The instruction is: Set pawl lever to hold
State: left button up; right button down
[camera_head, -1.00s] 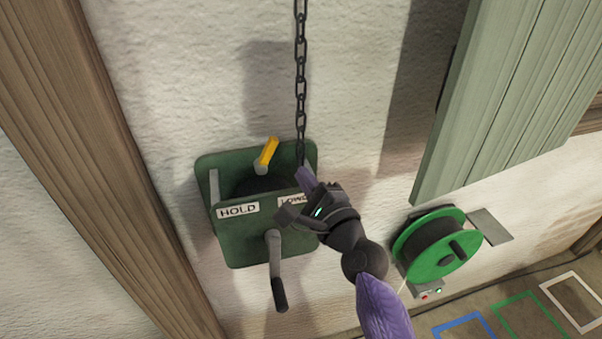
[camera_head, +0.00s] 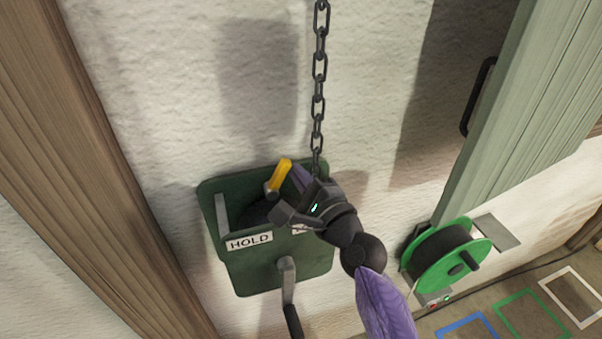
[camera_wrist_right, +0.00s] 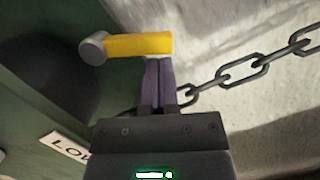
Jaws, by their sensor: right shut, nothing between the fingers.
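The pawl lever (camera_head: 281,176) has a yellow grip and tilts up and right on the green winch housing (camera_head: 305,262). A HOLD label (camera_head: 249,242) is at the housing's left front; the other label is mostly hidden by my gripper. My right gripper (camera_head: 297,177) is shut and empty, with its purple fingers close to the right side of the yellow grip. In the right wrist view the fingertips (camera_wrist_right: 158,62) reach the right end of the yellow grip (camera_wrist_right: 138,45); they look touching or nearly so. My left gripper is out of view.
A chain (camera_head: 317,100) hangs into the housing just behind my right gripper. A crank handle (camera_head: 289,290) hangs at the housing's front. A green cable reel (camera_head: 447,255) and a green shutter (camera_head: 520,110) are at the right; a wooden post (camera_head: 90,150) is at the left.

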aim_at(279, 171)
jog(key=shift+a+r+n+p, duration=0.1)
jog(key=shift+r+n+p, duration=0.1)
jog(key=shift+n+p, duration=0.25)
jog(key=shift+s+a+r+n+g+p, duration=0.1)
jog(key=shift+a+r+n+g+p, duration=0.25)
jog(key=shift+n+p, duration=0.45)
jog(key=n+p, duration=0.1)
jog(key=p, duration=0.1)
jog(key=a+r+n+p, duration=0.1)
jog(key=n+p, duration=0.1)
jog(key=s+a+n+g+p, duration=0.1)
jog(key=n+p, duration=0.1)
jog(key=shift+a+r+n+h, duration=0.2)
jog(key=shift+r+n+h, duration=0.05)
jog(key=shift+r+h, duration=0.05)
jog(key=shift+f, duration=0.25)
